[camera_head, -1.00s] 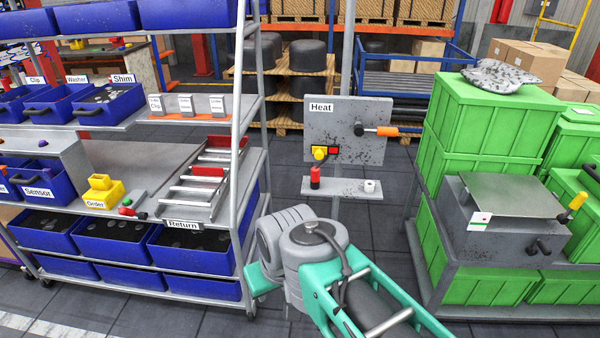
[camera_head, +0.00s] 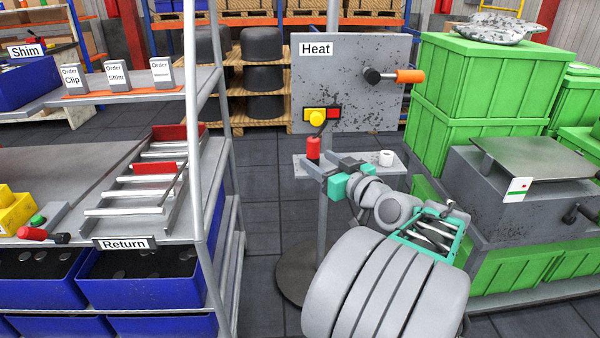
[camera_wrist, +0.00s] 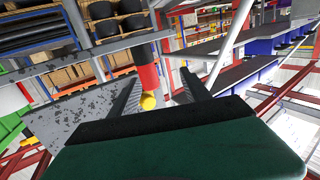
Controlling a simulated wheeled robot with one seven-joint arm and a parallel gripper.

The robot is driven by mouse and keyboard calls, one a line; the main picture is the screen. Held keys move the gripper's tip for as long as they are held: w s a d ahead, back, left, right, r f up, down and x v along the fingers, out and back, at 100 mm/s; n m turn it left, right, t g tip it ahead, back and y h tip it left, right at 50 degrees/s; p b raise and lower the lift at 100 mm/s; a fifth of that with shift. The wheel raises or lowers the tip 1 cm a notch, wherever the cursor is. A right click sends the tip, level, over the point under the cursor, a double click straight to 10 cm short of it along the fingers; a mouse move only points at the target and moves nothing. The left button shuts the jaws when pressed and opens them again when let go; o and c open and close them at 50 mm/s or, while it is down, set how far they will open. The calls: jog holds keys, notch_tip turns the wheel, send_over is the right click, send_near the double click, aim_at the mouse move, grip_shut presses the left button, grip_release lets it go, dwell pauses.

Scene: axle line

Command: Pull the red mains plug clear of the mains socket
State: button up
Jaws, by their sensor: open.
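The red mains plug (camera_head: 313,148) stands upright on the small grey shelf below the Heat panel in the head view. A dark cord rises from its top towards the yellow knob. I cannot make out the mains socket separately from the shelf and the plug's base. My gripper (camera_head: 332,167) is open beside the plug, at its right, at about shelf height. In the wrist view the red plug (camera_wrist: 148,74) shows ahead, between the two dark fingers (camera_wrist: 155,90). I cannot tell whether a finger touches it.
The grey Heat panel (camera_head: 357,85) stands behind, with a yellow knob (camera_head: 316,116), a red block (camera_head: 334,113) and an orange-handled lever (camera_head: 409,76). A white cup-like piece (camera_head: 386,158) is on the shelf (camera_head: 300,165) close to my arm. Green crates (camera_head: 470,95) stand right, a rack (camera_head: 197,150) left.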

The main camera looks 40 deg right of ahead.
aim_at(317, 150)
jog(key=shift+s+d+r+t+h, duration=0.1)
jog(key=shift+d+r+t+h, duration=0.1)
jog(key=shift+d, duration=0.35)
jog(key=shift+d+r+t+h, duration=0.1)
jog(key=shift+d+t, duration=0.1)
jog(key=shift+d, duration=0.3)
jog(key=w, duration=0.4)
jog(key=w+d, duration=0.1)
jog(key=w, duration=0.1)
jog(key=shift+w+f, duration=0.2)
jog(key=shift+w, duration=0.1)
grip_shut()
